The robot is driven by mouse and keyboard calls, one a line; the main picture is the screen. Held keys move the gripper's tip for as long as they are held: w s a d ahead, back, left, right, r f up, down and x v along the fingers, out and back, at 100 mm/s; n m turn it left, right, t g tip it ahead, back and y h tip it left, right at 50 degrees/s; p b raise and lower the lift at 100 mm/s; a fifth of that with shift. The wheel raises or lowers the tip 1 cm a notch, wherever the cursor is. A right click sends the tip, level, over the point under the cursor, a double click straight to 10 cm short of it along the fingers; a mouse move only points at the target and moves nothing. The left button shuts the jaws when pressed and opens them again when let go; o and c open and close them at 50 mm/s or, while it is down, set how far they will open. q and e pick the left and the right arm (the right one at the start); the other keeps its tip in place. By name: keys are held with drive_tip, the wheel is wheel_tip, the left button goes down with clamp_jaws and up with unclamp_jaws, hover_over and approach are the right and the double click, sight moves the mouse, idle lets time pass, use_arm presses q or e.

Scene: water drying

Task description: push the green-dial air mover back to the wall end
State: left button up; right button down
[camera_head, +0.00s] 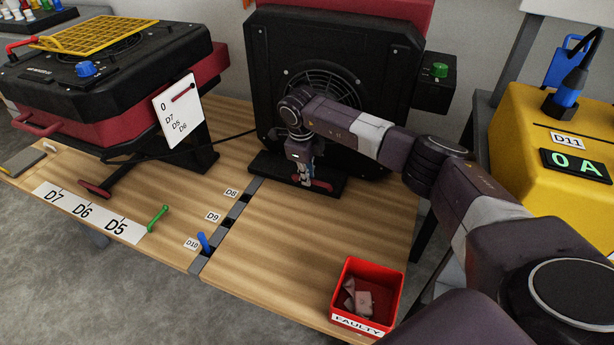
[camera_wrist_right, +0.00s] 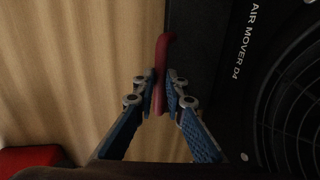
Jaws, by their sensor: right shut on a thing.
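The green-dial air mover (camera_head: 262,50) is a black upright unit with a round fan grille and a red top. Its green dial (camera_head: 440,70) sits on a black box at its right side. It stands at the back of the table, close to the wall. My right gripper (camera_head: 304,178) is low at its front, shut on a red handle (camera_head: 322,185) at its base. In the right wrist view, the blue fingers (camera_wrist_right: 163,95) clasp the red handle (camera_wrist_right: 160,60) beside a black face lettered "AIR MOVER D4". My left gripper is not in view.
A slotted strip (camera_head: 226,227) labelled D8, D9, D10 runs along the table, with a blue peg (camera_head: 203,242) at D10. A blue-dial unit (camera_head: 110,85) stands left. A red FAULTY bin (camera_head: 343,285) is front right. A yellow unit (camera_head: 525,140) stands right.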

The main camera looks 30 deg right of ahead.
drive_tip(key=shift+w, duration=0.1)
drive_tip(key=c, duration=2)
unclamp_jaws()
drive_tip(key=shift+o, duration=0.2)
wheel_tip(320, 180, up, 12)
drive_tip(key=s+a, duration=0.1)
drive_tip(key=a, duration=0.1)
drive_tip(key=shift+s, duration=0.25)
drive_tip(key=shift+f, duration=0.1)
